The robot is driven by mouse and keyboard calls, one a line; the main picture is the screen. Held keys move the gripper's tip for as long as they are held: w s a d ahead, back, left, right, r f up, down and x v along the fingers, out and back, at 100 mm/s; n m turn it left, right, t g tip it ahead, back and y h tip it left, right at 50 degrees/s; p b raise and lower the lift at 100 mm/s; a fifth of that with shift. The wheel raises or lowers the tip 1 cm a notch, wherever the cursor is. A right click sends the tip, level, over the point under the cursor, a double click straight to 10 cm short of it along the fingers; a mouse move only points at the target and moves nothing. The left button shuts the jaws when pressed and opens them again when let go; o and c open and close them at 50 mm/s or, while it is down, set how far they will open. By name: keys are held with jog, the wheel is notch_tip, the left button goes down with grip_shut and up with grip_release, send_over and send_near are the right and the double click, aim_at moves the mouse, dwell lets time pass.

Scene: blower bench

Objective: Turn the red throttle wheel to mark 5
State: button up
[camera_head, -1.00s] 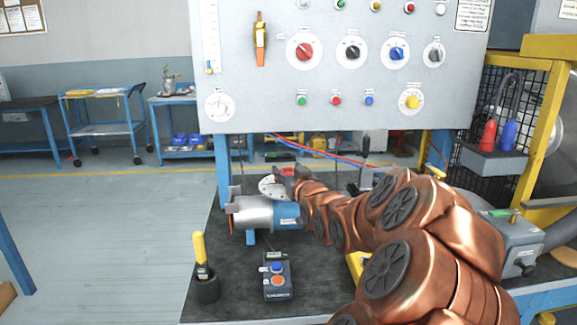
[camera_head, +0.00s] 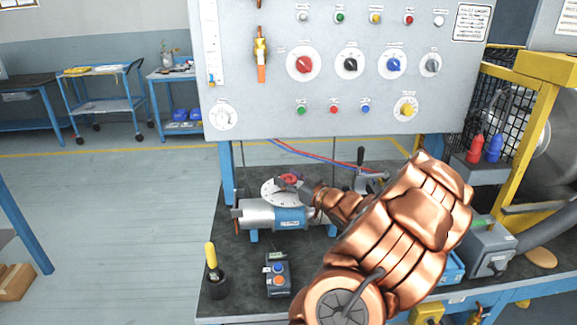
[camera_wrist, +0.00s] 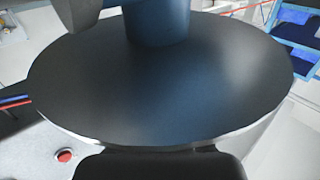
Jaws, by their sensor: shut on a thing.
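The small red throttle wheel (camera_head: 291,178) is behind the silver and blue cylinder on the bench, in the head view. A pale dial plate (camera_head: 270,192) with dark marks lies beside it, to its left; the marks are too small to read. My gripper (camera_head: 303,186) is at the wheel, coming from the right, and is shut on it. The fingers are small and partly merge with the wheel, so the wheel's pointing direction cannot be told. In the wrist view a large dark disc fills the picture, and the red wheel cannot be made out.
The silver and blue cylinder (camera_head: 272,214) lies just in front of the dial. A control box (camera_head: 278,274) and a yellow-handled tool in a cup (camera_head: 213,268) stand at the front left. The grey panel (camera_head: 270,95) with several knobs rises behind. A yellow frame (camera_head: 528,130) stands at right.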

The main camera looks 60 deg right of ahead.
jog(key=shift+r+n+y+p, duration=0.15)
jog(key=shift+n+y+p, duration=0.95)
jog(key=shift+y+p, duration=0.65)
jog(key=shift+n+y+p, duration=0.7)
jog(key=shift+y+p, duration=0.15)
jog(key=shift+y, duration=0.2)
jog(key=o, duration=1.2)
jog(key=s, duration=0.8)
jog(key=s+d, duration=0.1)
jog(key=s, duration=0.3)
